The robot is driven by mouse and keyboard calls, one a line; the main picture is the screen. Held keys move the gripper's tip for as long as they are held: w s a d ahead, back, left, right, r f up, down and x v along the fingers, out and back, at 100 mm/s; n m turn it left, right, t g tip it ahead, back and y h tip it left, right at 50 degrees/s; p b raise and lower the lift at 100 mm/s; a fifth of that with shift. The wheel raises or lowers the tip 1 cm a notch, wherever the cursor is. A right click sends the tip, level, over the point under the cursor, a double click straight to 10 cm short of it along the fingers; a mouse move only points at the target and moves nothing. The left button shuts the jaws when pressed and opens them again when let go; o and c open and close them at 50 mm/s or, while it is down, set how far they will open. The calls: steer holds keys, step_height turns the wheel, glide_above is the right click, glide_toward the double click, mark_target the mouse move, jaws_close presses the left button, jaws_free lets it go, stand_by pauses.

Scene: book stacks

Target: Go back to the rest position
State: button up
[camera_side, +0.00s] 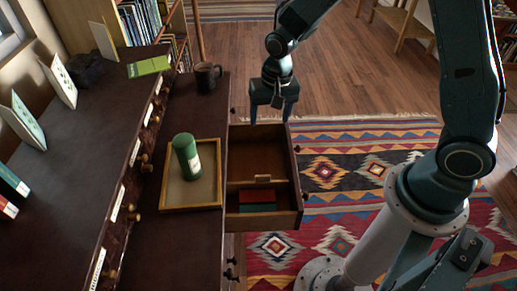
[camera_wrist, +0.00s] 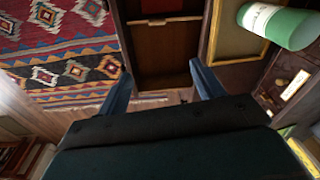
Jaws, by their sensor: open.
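My gripper (camera_side: 272,108) is open and empty, pointing down above the far end of the open drawer (camera_side: 300,217). In the wrist view its two fingers (camera_wrist: 163,88) stand wide apart with nothing between them. The drawer is pulled out from the dark cabinet. A divider splits it. The near compartment holds a red book (camera_side: 257,197) and a green item below it. The far compartment, under my gripper, looks empty. No marker for a rest position shows.
A green cylinder (camera_side: 187,158) with a pale label stands in a wooden tray (camera_side: 163,207) on the cabinet, left of the drawer. A dark mug (camera_side: 207,77) stands behind. A green book (camera_side: 149,67) lies farther left. The patterned rug (camera_side: 345,170) is clear.

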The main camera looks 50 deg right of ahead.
steer(key=s+d+r+n+t, duration=0.15)
steer(key=s+r, duration=0.25)
steer(key=r, duration=0.4)
steer(key=s+d+r+n+t, duration=0.1)
steer(key=s+r+n, duration=0.1)
steer(key=s+r, duration=0.35)
steer(key=s+d+r+n+t, duration=0.2)
steer(key=s+r, duration=0.6)
steer(key=s, duration=0.4)
steer(key=shift+n, duration=0.75)
steer(key=shift+r, duration=0.1)
